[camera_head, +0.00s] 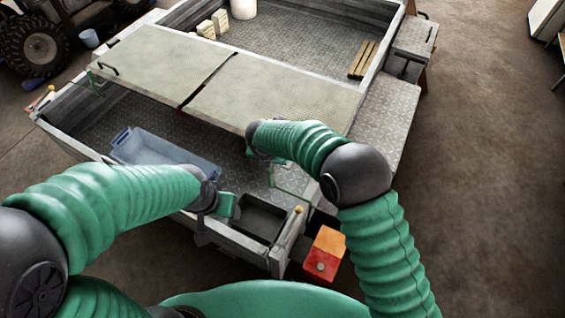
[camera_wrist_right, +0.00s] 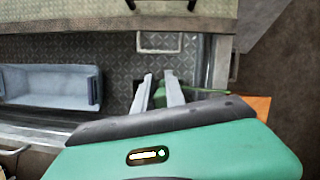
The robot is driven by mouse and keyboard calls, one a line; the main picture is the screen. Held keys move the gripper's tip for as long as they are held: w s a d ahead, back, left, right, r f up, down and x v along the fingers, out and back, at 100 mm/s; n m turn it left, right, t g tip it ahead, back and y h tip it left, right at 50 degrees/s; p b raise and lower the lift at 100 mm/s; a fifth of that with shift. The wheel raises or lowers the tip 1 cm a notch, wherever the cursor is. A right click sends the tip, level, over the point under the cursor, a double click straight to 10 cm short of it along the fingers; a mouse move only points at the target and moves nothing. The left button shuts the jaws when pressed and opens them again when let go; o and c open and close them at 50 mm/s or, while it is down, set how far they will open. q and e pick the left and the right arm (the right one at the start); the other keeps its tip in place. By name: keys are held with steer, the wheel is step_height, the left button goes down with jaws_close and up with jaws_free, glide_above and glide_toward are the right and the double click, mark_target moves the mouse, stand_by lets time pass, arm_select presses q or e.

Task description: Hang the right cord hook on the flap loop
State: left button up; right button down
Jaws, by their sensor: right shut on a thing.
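The flap (camera_head: 270,90) is a pale, two-panel cover across the trailer. A pale rectangular loop (camera_wrist_right: 160,42) hangs at its near edge in the right wrist view. My right gripper (camera_wrist_right: 158,88) is just below the loop in that view, apart from it, its fingers shut on a green piece, seemingly the right cord hook (camera_wrist_right: 160,98). A thin green cord (camera_wrist_right: 205,92) runs right from it, and green lines show below the gripper in the head view (camera_head: 290,182). The grip itself is mostly hidden there. My left gripper (camera_head: 226,206) is over the near trailer wall; its fingers are unclear.
A blue-grey bin (camera_head: 165,150) lies on the trailer floor (camera_wrist_right: 120,60). A dark open box (camera_head: 262,217) and an orange-red box (camera_head: 325,250) are at the near corner. Another green cord (camera_head: 95,86) is at the far left. A wooden pallet piece (camera_head: 363,58) lies behind the flap.

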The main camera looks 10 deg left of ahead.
steer(key=w+d+f+b, duration=0.1)
steer(key=w+f, duration=0.1)
steer(key=w, duration=0.5)
steer(key=shift+w+f, duration=0.15)
steer(key=shift+w, duration=0.2)
stand_by(0.6)
steer(key=shift+s+p, duration=0.1)
steer(key=shift+p, duration=0.2)
steer(key=shift+p, duration=0.4)
stand_by(0.6)
steer(key=shift+f+b, duration=1.1)
steer(key=shift+f, duration=0.8)
steer(key=c, duration=1.3)
jaws_free()
